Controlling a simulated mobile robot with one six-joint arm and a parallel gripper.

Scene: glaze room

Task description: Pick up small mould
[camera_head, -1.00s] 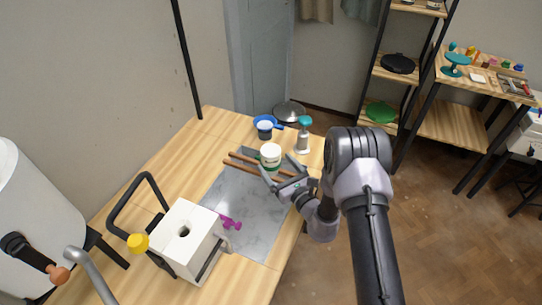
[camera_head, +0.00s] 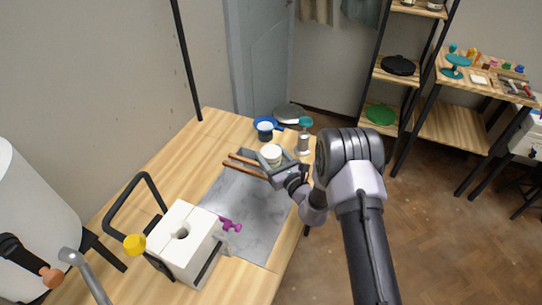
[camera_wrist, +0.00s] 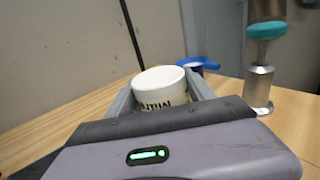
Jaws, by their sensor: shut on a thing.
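My gripper (camera_head: 272,164) is shut on a white round tub (camera_head: 271,153) near the far end of the table. In the wrist view the tub (camera_wrist: 160,85) stands between the two grey fingers, with dark lettering on its side. Its lower part is hidden behind my gripper. A white block-shaped mould (camera_head: 190,236) with a round hole in its top and a seam across it stands at the near side of the table, well away from my gripper. I cannot tell whether the held tub touches the table.
Wooden sticks (camera_head: 243,167) lie just left of my gripper, over the grey board (camera_head: 250,205). A blue dish (camera_head: 265,123) and a teal-topped metal bottle (camera_head: 304,138) stand close behind; the bottle (camera_wrist: 259,85) shows at right in the wrist view. A purple tool (camera_head: 230,225) lies beside the mould.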

